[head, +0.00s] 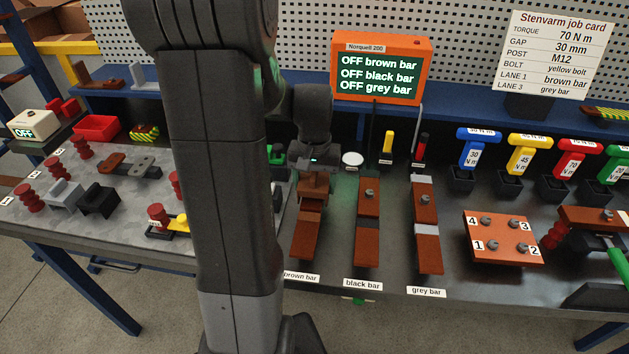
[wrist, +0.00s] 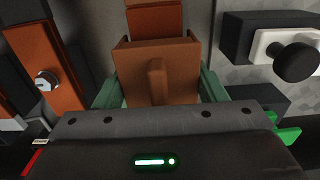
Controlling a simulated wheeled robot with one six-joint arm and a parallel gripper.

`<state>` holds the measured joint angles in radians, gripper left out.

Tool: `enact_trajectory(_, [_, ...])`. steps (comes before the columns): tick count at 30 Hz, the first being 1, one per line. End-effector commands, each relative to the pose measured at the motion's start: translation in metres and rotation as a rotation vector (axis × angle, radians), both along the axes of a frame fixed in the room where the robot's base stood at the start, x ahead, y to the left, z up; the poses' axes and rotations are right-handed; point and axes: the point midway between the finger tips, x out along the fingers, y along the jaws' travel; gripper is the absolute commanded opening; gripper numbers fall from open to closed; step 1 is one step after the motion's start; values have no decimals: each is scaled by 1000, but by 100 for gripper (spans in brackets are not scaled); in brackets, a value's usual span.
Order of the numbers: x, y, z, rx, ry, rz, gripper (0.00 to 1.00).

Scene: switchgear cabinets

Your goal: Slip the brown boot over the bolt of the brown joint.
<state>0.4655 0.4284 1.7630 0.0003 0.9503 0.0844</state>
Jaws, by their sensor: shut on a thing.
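The brown boot (head: 313,188) is a blocky brown cover with an upright fin. In the wrist view the boot (wrist: 185,62) sits between the green fingers of my gripper (wrist: 157,88). My gripper (head: 314,178) is shut on the boot and points down at the upper part of the brown bar (head: 303,238). The bar also shows beyond the boot in the wrist view (wrist: 155,20). The bolt of the brown joint is hidden by the boot and gripper. I cannot tell whether the boot is around the bolt or just above it.
The black bar (head: 367,250) with an exposed bolt and the grey bar (head: 429,255) lie to the right. A brown plate (head: 490,257) with numbered bolts is further right. The orange display (head: 382,67) reads OFF for all three bars. My arm hides part of the bench.

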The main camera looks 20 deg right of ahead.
Motion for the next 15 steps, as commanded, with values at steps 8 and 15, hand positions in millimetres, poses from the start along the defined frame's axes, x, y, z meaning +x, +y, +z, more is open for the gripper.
enact_trajectory(8, [0,0,-4,0,0,0,42])
enact_trajectory(15, [0,0,-4,0,0,0,82])
